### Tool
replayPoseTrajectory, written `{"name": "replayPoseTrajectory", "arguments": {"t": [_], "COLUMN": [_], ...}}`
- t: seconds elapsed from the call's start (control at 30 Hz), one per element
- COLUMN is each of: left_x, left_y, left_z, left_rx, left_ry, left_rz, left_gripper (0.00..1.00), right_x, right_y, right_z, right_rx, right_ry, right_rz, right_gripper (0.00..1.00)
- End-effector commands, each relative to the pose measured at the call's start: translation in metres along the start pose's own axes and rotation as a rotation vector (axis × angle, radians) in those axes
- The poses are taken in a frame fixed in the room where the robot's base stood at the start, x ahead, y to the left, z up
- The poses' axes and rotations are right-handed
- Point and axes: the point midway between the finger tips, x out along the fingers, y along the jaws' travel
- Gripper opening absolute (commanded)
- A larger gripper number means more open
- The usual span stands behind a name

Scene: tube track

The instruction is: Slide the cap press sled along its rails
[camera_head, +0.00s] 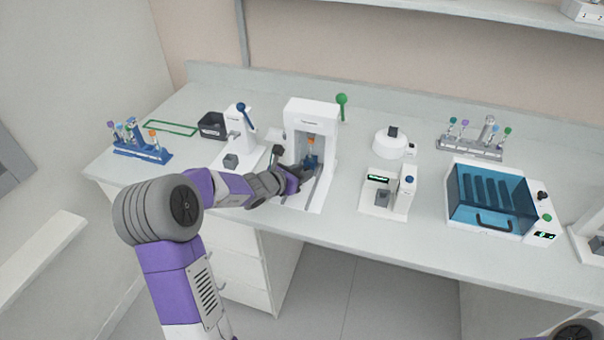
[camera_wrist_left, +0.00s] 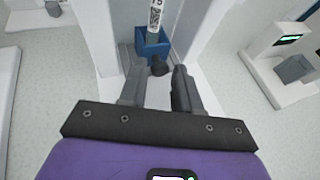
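The white cap press (camera_head: 311,108) stands on the bench as an arch over a base with rails (camera_head: 321,190). Its blue sled (camera_head: 311,162) is inside the arch and holds an upright tube with an orange cap. In the left wrist view the blue sled (camera_wrist_left: 148,46) carries the labelled tube (camera_wrist_left: 155,14), and a dark knob (camera_wrist_left: 159,68) sticks out of its front. My left gripper (camera_head: 305,172) is low in front of the sled. Its fingers (camera_wrist_left: 159,80) are apart, with the knob at the gap between their tips; contact is not clear. My right gripper is out of view.
Left of the press stand a white device with a blue-knobbed lever (camera_head: 243,118) and a blue tube rack (camera_head: 142,148). On the right are a small white reader (camera_head: 384,190), a round white device (camera_head: 390,143), a grey tube rack (camera_head: 472,146) and a blue-lidded box (camera_head: 492,200).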

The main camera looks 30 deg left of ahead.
Motion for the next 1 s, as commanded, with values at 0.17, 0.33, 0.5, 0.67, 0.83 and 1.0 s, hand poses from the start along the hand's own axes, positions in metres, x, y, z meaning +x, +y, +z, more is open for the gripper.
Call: {"name": "replayPoseTrajectory", "arguments": {"t": [0.17,0.33,0.5,0.67,0.83,1.0], "left_x": [0.003,0.002,0.002,0.002,0.000,-0.012], "left_y": [0.000,0.000,-0.001,-0.001,-0.001,-0.007], "left_z": [0.001,0.001,0.000,0.000,-0.001,-0.006], "left_rx": [0.000,0.000,0.000,0.000,0.001,0.003], "left_ry": [0.000,-0.001,-0.001,-0.001,-0.001,-0.001], "left_rz": [0.000,-0.001,-0.001,-0.001,-0.001,-0.002], "left_gripper": [0.32,0.23,0.00,0.00,0.00,0.00], "right_x": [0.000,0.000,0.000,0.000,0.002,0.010], "right_y": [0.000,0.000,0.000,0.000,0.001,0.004], "right_z": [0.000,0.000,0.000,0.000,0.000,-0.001], "right_rx": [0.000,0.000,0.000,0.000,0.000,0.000], "right_ry": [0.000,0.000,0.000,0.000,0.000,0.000], "right_rz": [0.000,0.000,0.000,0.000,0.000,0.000], "right_gripper": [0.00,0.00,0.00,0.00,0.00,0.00]}}
